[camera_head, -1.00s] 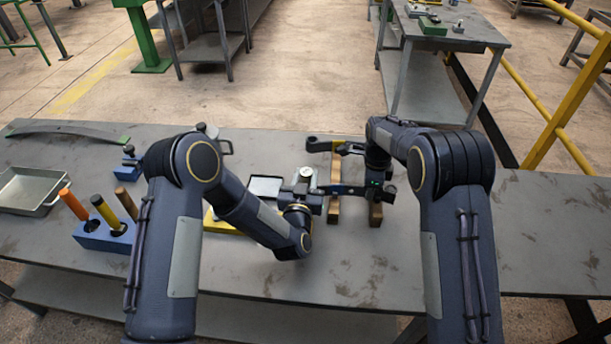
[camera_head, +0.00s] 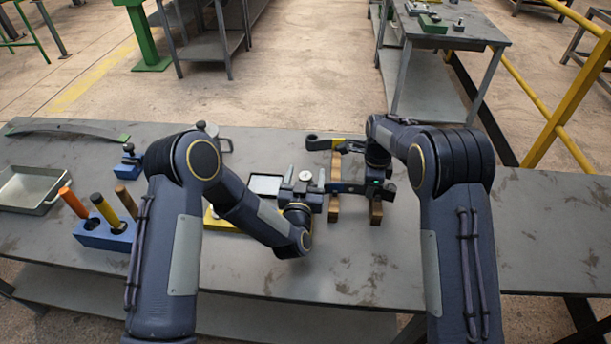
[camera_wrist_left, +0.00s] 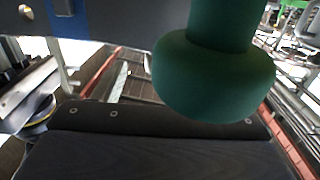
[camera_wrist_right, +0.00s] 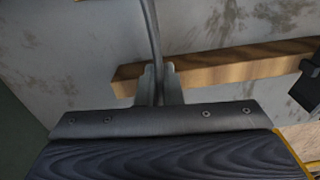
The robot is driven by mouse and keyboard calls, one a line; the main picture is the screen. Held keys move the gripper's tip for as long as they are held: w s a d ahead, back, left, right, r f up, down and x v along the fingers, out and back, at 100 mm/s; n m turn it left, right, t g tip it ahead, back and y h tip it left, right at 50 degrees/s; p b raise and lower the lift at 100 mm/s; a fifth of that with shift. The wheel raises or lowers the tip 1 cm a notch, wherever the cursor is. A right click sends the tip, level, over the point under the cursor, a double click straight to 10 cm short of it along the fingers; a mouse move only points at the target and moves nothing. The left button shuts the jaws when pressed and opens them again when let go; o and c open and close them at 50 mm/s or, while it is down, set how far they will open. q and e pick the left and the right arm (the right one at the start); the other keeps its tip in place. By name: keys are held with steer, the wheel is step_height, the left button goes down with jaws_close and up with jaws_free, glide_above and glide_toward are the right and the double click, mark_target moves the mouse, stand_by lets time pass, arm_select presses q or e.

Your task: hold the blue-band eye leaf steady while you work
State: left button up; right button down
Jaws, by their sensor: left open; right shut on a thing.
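The blue-band eye leaf (camera_head: 347,188) is a dark flat bar lying crosswise over two wooden blocks. My right gripper (camera_head: 378,178) reaches down and is shut on the leaf. In the right wrist view a thin grey strip (camera_wrist_right: 152,35) runs down between the fingertips. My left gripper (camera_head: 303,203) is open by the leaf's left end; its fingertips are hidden. A dark green rounded knob (camera_wrist_left: 215,75) stands close in front of the left wrist camera.
A yellow-band leaf (camera_head: 318,143) lies behind. A wooden block (camera_wrist_right: 220,62) passes under the right fingers. A blue holder (camera_head: 103,235) with several handles, a grey tray (camera_head: 28,188) and a curved leaf (camera_head: 70,128) are to the left. The bench (camera_head: 540,235) is clear at right.

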mark_target(305, 179)
arm_select(q)
steer(key=shift+o, duration=0.6)
steer(key=shift+r, duration=3.55)
arm_select(e)
steer(key=c, duration=1.5)
jaws_free()
step_height(305, 179, up, 12)
